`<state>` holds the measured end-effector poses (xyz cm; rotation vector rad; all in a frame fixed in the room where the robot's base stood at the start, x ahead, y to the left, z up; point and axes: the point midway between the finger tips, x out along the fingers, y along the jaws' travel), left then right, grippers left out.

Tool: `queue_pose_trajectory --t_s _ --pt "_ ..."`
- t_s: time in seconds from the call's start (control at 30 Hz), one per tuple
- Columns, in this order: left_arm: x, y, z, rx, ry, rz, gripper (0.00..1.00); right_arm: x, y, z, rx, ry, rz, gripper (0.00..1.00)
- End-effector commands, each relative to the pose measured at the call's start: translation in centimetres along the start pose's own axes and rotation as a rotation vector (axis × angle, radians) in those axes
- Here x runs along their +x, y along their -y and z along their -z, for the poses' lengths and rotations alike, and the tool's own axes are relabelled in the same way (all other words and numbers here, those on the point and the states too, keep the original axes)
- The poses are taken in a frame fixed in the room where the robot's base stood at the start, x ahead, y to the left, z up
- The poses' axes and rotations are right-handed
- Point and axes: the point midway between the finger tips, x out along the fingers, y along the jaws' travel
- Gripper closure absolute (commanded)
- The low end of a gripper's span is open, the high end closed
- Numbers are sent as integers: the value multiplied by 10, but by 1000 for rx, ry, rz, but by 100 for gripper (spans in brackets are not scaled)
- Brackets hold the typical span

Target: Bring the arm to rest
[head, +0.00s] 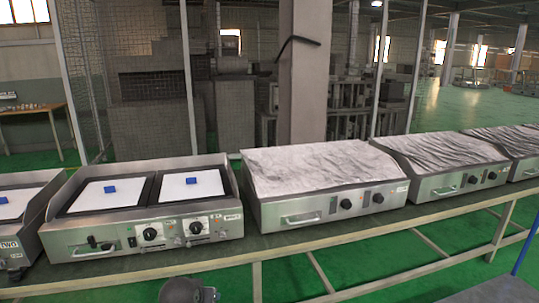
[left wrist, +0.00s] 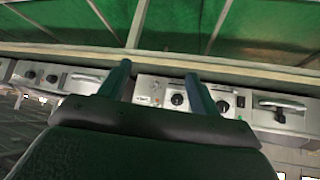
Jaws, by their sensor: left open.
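My left gripper (left wrist: 158,72) shows in the left wrist view with its two dark fingers apart and nothing between them. Beyond the fingers is the knob front of a steel heating appliance (left wrist: 150,92), seen upside down. I cannot tell the exact gap between them. In the head view, a small grey part of my own arm shows at the bottom edge, and neither gripper can be made out. My right gripper is in neither view.
A long bench (head: 330,258) carries a row of steel heating appliances. The open one (head: 75,214) has two white plates, each with a blue block (head: 109,189) (head: 191,180). Others have grey sheet covers (head: 315,168). A pillar (head: 304,75) stands behind. Green floor (head: 350,275) lies in front.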

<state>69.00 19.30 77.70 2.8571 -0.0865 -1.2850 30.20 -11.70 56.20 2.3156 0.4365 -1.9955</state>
Motion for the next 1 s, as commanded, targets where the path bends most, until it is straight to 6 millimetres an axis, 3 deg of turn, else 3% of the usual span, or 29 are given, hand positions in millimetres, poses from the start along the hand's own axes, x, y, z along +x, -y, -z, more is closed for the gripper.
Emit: queue_pose_trajectory --t_s 0.1,0.5,0.8,1.0 --pt "-31 -16 -45 30 65 -32 37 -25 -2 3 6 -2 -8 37" --pt "-110 -55 -175 99 214 -118 37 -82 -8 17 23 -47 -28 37" --pt "-146 -68 -283 119 396 -149 37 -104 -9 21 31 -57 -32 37" --pt "-165 -68 -334 114 489 -154 37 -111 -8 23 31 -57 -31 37"
